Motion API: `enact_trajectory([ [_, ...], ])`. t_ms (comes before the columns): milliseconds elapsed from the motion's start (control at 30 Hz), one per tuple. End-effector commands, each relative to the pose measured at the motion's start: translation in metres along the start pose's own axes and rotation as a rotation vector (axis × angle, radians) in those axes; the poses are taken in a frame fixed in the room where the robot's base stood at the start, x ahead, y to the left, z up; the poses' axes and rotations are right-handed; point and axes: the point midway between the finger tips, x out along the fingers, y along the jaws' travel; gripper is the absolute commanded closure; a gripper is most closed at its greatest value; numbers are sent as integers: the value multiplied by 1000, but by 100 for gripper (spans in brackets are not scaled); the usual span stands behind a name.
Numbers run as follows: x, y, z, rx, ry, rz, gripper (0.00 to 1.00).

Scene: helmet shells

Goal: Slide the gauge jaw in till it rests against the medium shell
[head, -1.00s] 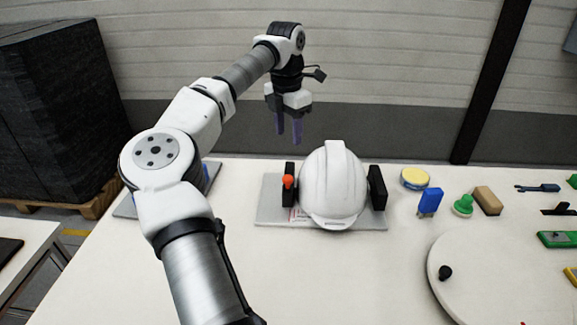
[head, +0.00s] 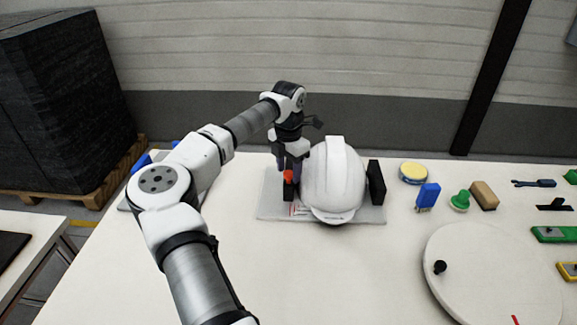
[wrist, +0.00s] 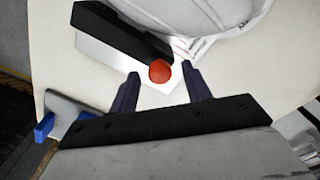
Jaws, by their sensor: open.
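The white medium shell (head: 336,182) sits on a grey gauge plate (head: 268,208), between two black jaws. The left black jaw (head: 289,195) carries an orange-red knob (head: 288,176); the right black jaw (head: 376,183) stands at the shell's other side. My gripper (head: 289,166) is lowered at the left jaw. In the wrist view its two dark fingers (wrist: 163,82) are apart, with the red knob (wrist: 160,71) between their tips and the black jaw (wrist: 122,31) just beyond. The shell's edge (wrist: 200,25) shows there too. Whether the left jaw touches the shell is hard to tell.
Right of the plate lie a yellow round tin (head: 413,173), a blue block (head: 427,196), a green knob (head: 460,201) and a tan block (head: 484,195). A white turntable (head: 490,275) fills the front right. The front middle table is clear.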

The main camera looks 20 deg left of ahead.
Motion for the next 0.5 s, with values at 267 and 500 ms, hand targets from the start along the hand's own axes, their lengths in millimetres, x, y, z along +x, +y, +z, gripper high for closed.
enact_trajectory([
  [267, 2, 0, 0, 0, 0, 0, 52],
  [500, 2, 0, 0, 0, 0, 0, 81],
])
